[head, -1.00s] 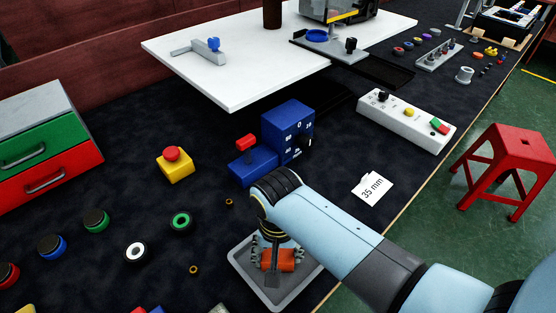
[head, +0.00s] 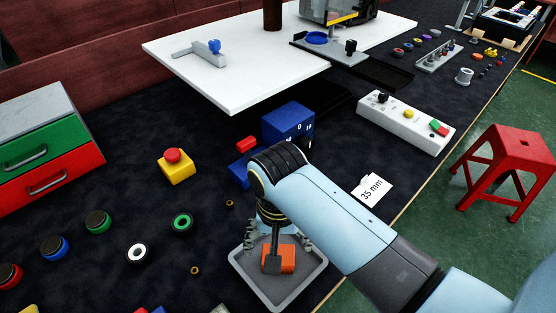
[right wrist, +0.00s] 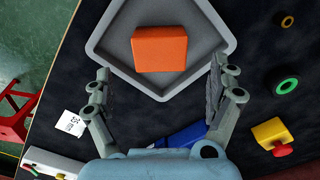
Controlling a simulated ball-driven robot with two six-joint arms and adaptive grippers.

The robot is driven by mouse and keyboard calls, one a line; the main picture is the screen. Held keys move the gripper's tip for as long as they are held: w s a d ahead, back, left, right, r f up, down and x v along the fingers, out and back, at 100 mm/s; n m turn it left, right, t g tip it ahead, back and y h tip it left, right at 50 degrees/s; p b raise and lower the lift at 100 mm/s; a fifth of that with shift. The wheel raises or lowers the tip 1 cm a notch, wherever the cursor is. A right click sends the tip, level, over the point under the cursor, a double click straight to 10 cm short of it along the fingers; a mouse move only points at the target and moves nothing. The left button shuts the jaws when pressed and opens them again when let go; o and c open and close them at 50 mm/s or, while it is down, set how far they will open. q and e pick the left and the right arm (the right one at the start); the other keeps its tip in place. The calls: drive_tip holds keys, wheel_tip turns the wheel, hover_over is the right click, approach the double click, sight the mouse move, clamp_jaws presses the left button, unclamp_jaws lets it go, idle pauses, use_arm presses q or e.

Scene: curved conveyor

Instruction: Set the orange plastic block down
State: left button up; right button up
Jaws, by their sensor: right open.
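The orange plastic block (head: 286,258) lies in the grey tray (head: 252,279) near the table's front edge. In the right wrist view the block (right wrist: 160,49) rests on the floor of the tray (right wrist: 116,30), apart from both fingers. My right gripper (head: 279,240) is open over the tray, and its fingers stand wide apart on either side in the right wrist view (right wrist: 158,82). One finger hides part of the block in the head view. My left gripper is not in view.
A blue control box (head: 288,123) stands behind my right arm. A white card marked 35 mm (head: 371,188) lies to the right. A yellow block with a red button (head: 175,166) and several round buttons lie to the left. A red stool (head: 505,165) stands off the table.

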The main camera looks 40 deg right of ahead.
wheel_tip(320, 180, up, 6)
idle(0.7)
